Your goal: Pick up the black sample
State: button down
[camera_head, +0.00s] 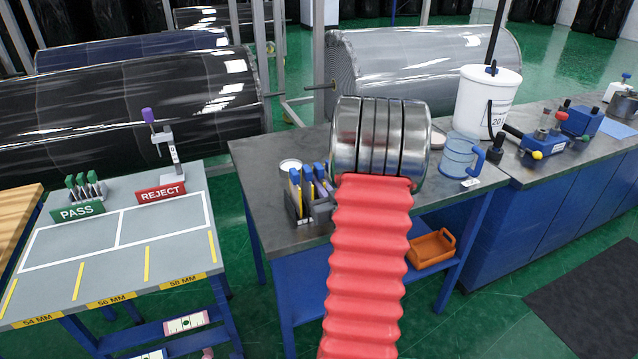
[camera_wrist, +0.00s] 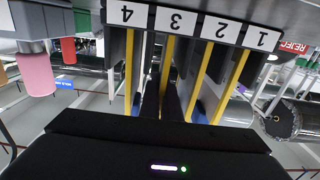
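I cannot single out a black sample with certainty in either view. In the wrist view, which appears upside down, a rack with numbered labels 1 to 4 (camera_wrist: 174,22) fills the upper middle, with yellow strips, dark slots and blue parts. My gripper (camera_wrist: 165,85) shows there as two dark fingers close together below label 3, reaching into the rack area. Whether they hold anything is unclear. In the head view, the small rack (camera_head: 310,203) with yellow and blue pieces stands on the dark bench (camera_head: 262,165). My arm hides part of the bench, and my gripper is not visible there.
A grey table (camera_head: 75,250) with PASS (camera_head: 80,211) and REJECT (camera_head: 161,193) signs stands left, its marked areas bare. A white bucket (camera_head: 485,100), a blue mug (camera_head: 458,155) and blue devices (camera_head: 540,150) are at right. An orange bin (camera_head: 431,249) sits below the bench.

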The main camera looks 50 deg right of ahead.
aim_at(319, 165)
jog(key=shift+r, duration=0.1)
dwell(0.3)
jog(key=shift+r, duration=4.95)
